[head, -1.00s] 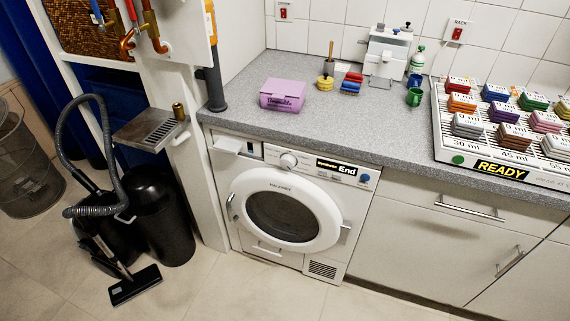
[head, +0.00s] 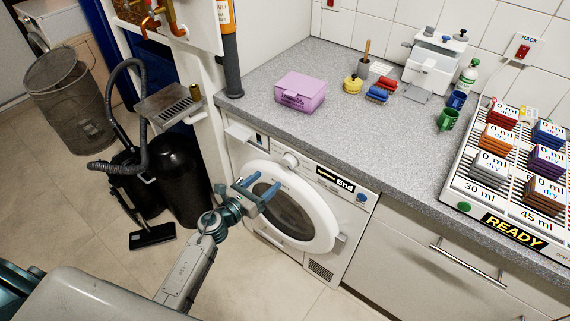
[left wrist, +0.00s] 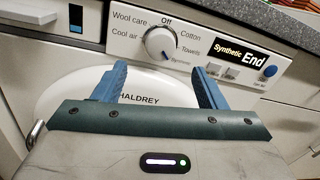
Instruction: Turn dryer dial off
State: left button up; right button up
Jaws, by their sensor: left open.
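The white dryer (head: 331,262) stands under the grey counter with its round door shut. Its dial (head: 291,160) is on the front panel, and it also shows in the left wrist view (left wrist: 160,43). Off is printed above the dial, Cotton and Towels to its right, Wool care and Cool air to its left. The dial's mark appears to point to the lower right, towards Synthetic. The display (left wrist: 239,55) reads Synthetic End. My left gripper (head: 263,187) is open and empty in front of the door, below the dial and apart from it. My right gripper is not in view.
A pink box (head: 300,91) and small coloured items stand on the counter (head: 330,130) above. A rack (head: 477,205) with a READY sign is at right. A vacuum cleaner (head: 150,236) and black bin (head: 181,180) stand left of the dryer.

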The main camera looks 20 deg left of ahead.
aim_at(286, 164)
pick_arm(q)
jog(key=p+x, duration=0.1)
jog(key=x, duration=0.7)
jog(key=shift+w+d, duration=0.2)
jog(key=shift+w, duration=0.15)
jog(key=c, duration=1)
